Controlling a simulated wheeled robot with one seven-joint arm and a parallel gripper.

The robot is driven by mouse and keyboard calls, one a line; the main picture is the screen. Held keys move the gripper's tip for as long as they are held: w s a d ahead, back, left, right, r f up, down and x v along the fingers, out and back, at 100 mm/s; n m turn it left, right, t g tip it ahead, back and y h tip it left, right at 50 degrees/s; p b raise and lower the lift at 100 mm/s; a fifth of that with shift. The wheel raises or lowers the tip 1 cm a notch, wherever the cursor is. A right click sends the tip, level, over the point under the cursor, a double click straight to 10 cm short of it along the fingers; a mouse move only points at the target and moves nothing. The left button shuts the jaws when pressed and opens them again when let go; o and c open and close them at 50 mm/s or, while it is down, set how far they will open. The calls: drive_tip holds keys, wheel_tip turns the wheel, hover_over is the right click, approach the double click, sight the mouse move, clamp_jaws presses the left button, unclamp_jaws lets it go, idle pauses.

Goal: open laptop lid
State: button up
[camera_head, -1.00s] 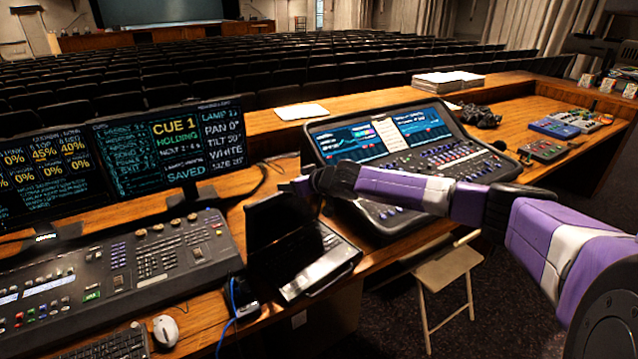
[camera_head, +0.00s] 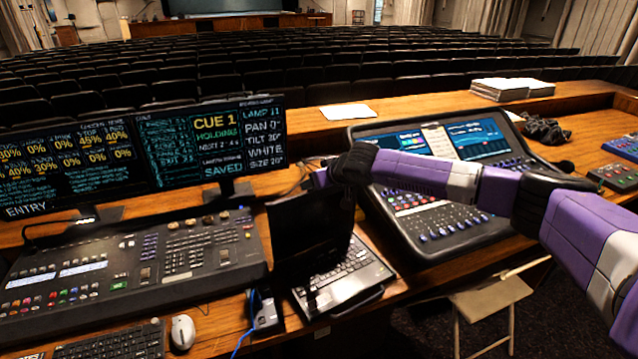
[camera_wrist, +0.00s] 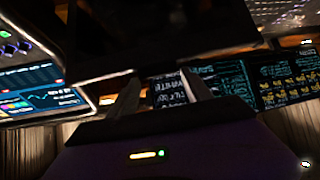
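The black laptop (camera_head: 345,278) sits on the desk between the two consoles. Its lid (camera_head: 305,240) stands raised, with a dark screen and the keyboard showing. My gripper (camera_head: 316,178) is at the upper edge of the lid, partly hidden behind my dark wrist. In the wrist view the two fingers of my gripper (camera_wrist: 160,93) are apart with nothing between them. A dark panel, seemingly the lid (camera_wrist: 160,35), lies just beyond the fingertips; I cannot tell whether they touch it.
A lighting console (camera_head: 130,265) and monitors (camera_head: 215,145) stand at left. A mixing console (camera_head: 440,205) is close at right, under my arm. A mouse (camera_head: 183,332) and keyboard (camera_head: 110,343) lie at front left. A folding stool (camera_head: 490,300) stands below the desk.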

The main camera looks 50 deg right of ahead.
drive_tip(key=o, duration=0.3)
drive_tip(key=shift+r, duration=0.15)
drive_tip(key=shift+s+f, duration=0.1)
drive_tip(key=shift+f, duration=0.1)
drive_tip(key=b+v, duration=0.1)
drive_tip(key=v, duration=0.6)
drive_tip(key=shift+s+a+r, duration=0.15)
drive_tip(key=shift+s+r, duration=0.05)
drive_tip(key=shift+r, duration=0.1)
